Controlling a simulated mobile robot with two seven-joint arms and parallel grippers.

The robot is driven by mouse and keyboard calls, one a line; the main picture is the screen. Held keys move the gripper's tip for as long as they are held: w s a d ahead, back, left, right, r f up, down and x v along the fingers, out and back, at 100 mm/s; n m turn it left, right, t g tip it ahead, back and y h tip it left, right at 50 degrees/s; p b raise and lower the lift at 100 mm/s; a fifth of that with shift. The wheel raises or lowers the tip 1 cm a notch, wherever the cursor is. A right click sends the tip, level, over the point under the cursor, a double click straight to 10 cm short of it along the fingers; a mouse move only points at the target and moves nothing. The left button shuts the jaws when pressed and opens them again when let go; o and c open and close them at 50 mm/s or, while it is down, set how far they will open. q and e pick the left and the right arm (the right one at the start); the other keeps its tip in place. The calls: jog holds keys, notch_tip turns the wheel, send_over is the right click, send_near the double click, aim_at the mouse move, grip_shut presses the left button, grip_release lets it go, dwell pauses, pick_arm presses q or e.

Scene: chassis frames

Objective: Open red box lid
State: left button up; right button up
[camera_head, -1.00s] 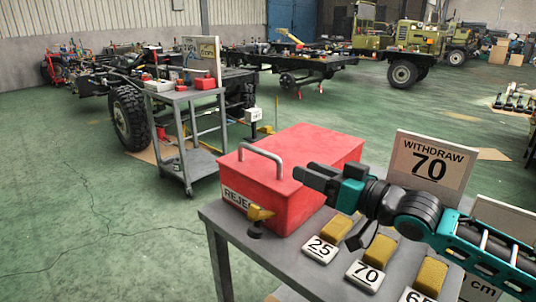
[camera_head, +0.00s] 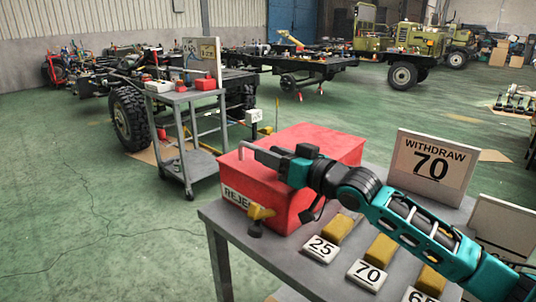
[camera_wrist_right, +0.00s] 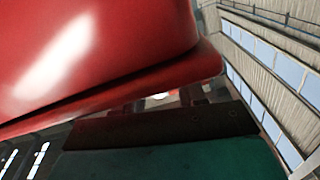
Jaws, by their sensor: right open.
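The red box (camera_head: 325,145), with a "REJECT" label on its front, stands on the grey table and its lid is down. A grey bar handle (camera_head: 262,154) rises from the lid; its right end is hidden behind my right gripper. My right gripper (camera_head: 282,162) is open, at the handle's right part just above the lid; whether it touches the handle I cannot tell. In the right wrist view a large red surface of the box (camera_wrist_right: 95,50) with a rim fills the upper left, close to the camera. My left gripper is not in view.
A "WITHDRAW 70" sign (camera_head: 432,165) stands behind my right arm. A grey cart (camera_head: 188,98) stands behind left.

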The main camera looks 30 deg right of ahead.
jog(key=shift+w+a, duration=0.25)
jog(key=shift+w, duration=0.45)
jog(key=shift+c, duration=0.5)
grip_shut()
